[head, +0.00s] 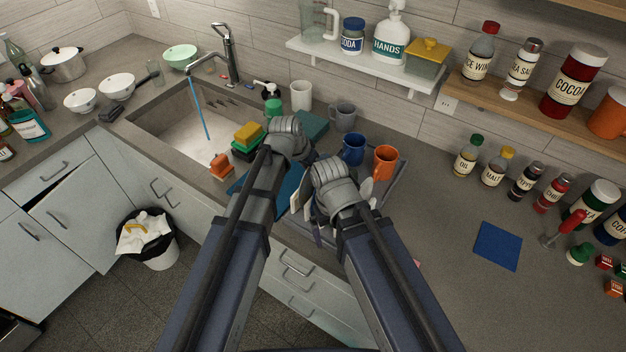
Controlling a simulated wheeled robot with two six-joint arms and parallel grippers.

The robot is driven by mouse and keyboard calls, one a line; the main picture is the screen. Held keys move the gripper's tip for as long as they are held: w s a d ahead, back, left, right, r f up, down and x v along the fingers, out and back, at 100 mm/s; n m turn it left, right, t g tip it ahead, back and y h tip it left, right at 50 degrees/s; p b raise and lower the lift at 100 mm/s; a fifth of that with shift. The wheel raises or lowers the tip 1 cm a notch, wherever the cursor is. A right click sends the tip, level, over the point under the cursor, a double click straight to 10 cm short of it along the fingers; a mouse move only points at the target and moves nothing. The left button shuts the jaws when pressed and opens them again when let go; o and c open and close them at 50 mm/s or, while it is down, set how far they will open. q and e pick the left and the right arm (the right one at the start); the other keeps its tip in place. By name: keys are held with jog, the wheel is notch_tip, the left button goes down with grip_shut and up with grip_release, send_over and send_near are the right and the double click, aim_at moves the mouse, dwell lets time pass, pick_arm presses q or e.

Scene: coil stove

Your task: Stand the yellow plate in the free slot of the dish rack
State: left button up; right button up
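The dish rack (402,187) is in the middle of the counter right of the sink, largely covered by my arms. No plate clearly shows as yellow. A pale, cream-coloured edge (296,200) shows between my two wrists, and I cannot tell whether it is a plate. My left gripper (290,142) is above the counter at the sink's right side. My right gripper (332,180) is over the rack, close beside the left one. The fingers of both are hidden behind the wrists. The rack's slots are hidden too.
The sink (185,140) with running water is left. Bottles line the wall at right.

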pick_arm(q)
grip_shut()
jog(key=shift+r, duration=0.1)
dwell(0.3)
notch_tip(320, 180, up, 10)
jog(key=p, duration=1)
jog(key=shift+w+a, duration=0.1)
